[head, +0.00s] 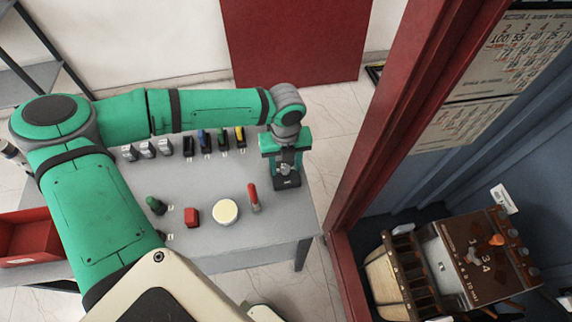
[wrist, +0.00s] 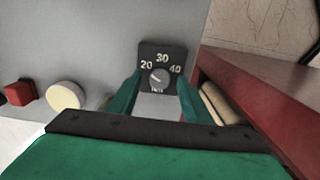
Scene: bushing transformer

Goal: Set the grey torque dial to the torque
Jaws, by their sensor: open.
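The grey torque dial (wrist: 159,76) is round and sits on a black scale plate (wrist: 148,52) marked 20, 30 and 40, in the upper middle of the wrist view. A light pointer line shows on the dial, but it is too small to read surely. In the head view the black dial unit (head: 287,184) stands near the right edge of the table. My gripper (head: 286,165) is directly above it, pointing down. In the wrist view my gripper (wrist: 158,82) is open, with one green finger on each side of the dial. Contact cannot be told.
Several coloured pieces (head: 205,143) stand in a row behind. A red-framed cabinet with a brown transformer (head: 487,255) is at the right.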

